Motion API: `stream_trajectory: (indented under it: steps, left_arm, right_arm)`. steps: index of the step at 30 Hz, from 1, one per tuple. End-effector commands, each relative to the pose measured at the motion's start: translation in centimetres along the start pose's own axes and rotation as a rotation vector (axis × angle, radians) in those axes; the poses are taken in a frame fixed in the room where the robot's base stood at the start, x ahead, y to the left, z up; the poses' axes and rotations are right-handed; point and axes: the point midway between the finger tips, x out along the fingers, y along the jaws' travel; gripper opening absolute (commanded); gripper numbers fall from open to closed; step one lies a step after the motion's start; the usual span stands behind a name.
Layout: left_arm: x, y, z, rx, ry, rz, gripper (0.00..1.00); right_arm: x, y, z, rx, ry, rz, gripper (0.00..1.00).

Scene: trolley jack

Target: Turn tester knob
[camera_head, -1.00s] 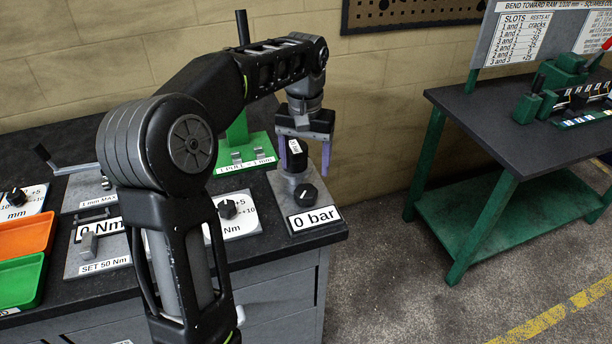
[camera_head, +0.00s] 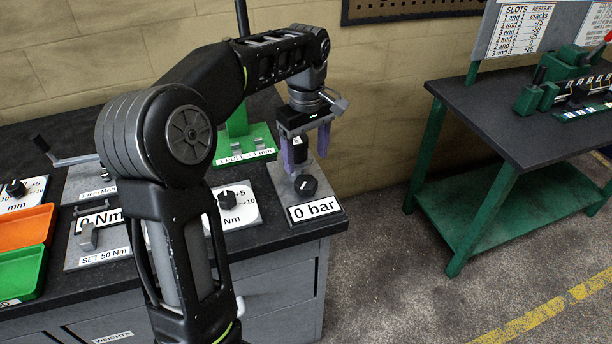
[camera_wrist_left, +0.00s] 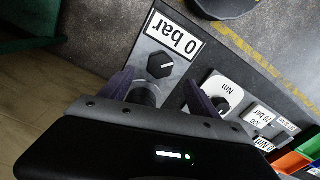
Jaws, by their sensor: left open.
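The tester (camera_head: 331,212) is a grey plate at the bench's right front corner with a "0 bar" label (camera_head: 314,208). Its black knob (camera_head: 306,185) stands just behind the label and also shows in the left wrist view (camera_wrist_left: 161,65), with a white pointer line. A black upright part (camera_head: 299,151) stands behind the knob. My left gripper (camera_head: 305,165) points down, its purple fingers open on either side of that upright part. In the left wrist view the fingers (camera_wrist_left: 158,85) are spread, with the knob beyond them and no finger visibly touching it. My right gripper is out of view.
A second knob (camera_head: 227,200) on a white "Nm" plate sits left of the tester. A green stand (camera_head: 238,140) is behind it. Orange (camera_head: 22,238) and green (camera_head: 22,275) trays lie at the left. A gap of floor separates the bench from the green table (camera_head: 500,130).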

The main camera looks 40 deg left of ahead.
Motion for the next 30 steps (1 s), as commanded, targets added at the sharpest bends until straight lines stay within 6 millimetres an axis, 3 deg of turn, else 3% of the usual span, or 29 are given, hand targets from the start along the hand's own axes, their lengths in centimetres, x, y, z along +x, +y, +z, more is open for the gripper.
stream_trajectory:
  steps: [14, 24, 30]
  left_arm:
    - [6.5, -0.1, 0.0, 0.001, -0.001, -0.003, 0.71]
    - [7.0, -0.1, 0.0, 0.001, -0.001, -0.001, 0.71]
    - [7.0, -0.1, 0.0, 0.001, -0.001, -0.001, 0.55]
  right_arm:
    - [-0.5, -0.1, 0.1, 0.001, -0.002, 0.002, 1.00]
    - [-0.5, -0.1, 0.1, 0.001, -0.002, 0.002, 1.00]
    - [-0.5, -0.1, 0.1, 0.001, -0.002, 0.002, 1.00]
